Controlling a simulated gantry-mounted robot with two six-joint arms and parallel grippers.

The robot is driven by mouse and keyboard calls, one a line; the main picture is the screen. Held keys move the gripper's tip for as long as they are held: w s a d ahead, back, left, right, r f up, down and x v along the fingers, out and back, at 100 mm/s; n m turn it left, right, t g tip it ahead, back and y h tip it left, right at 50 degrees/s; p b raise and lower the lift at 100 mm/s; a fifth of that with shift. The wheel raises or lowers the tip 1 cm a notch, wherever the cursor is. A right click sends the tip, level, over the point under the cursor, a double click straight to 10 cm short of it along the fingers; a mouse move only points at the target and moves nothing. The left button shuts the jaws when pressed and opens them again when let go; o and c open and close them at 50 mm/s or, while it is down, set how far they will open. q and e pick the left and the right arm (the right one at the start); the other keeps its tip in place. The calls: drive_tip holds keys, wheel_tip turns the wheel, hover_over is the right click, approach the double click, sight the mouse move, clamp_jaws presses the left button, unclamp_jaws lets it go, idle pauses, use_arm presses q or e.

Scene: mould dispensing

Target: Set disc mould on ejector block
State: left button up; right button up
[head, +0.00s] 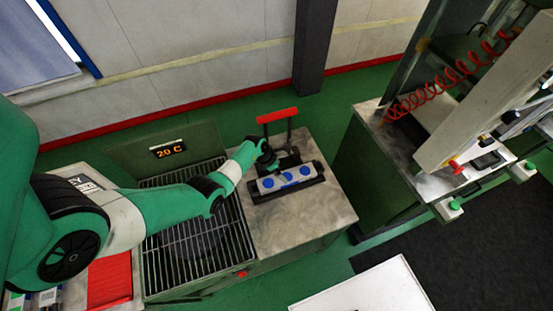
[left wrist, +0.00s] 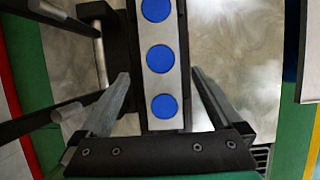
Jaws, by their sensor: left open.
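The disc mould (head: 286,179), a pale grey bar with three blue discs in a row, lies on a black block on the metal-topped bench. A black stand with a red-handled lever (head: 277,115) rises just behind it; I take the black block and stand for the ejector block. My left gripper (head: 268,163) is at the mould's back side in the head view. In the left wrist view its two fingers are apart (left wrist: 161,75), one on each side of the mould bar (left wrist: 160,83). Whether they touch it cannot be told. My right gripper is not in view.
A wire-grid cooling box (head: 165,190) with a "20 C" display (head: 168,149) stands left of the bench (head: 310,218). A machine with a red coiled hose (head: 440,88) is at right. A white surface (head: 370,292) is at the front. The bench's front part is clear.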

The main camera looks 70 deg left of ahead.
use_arm(q)
drive_tip(key=p+v, duration=0.2)
drive_tip(key=v, duration=0.3)
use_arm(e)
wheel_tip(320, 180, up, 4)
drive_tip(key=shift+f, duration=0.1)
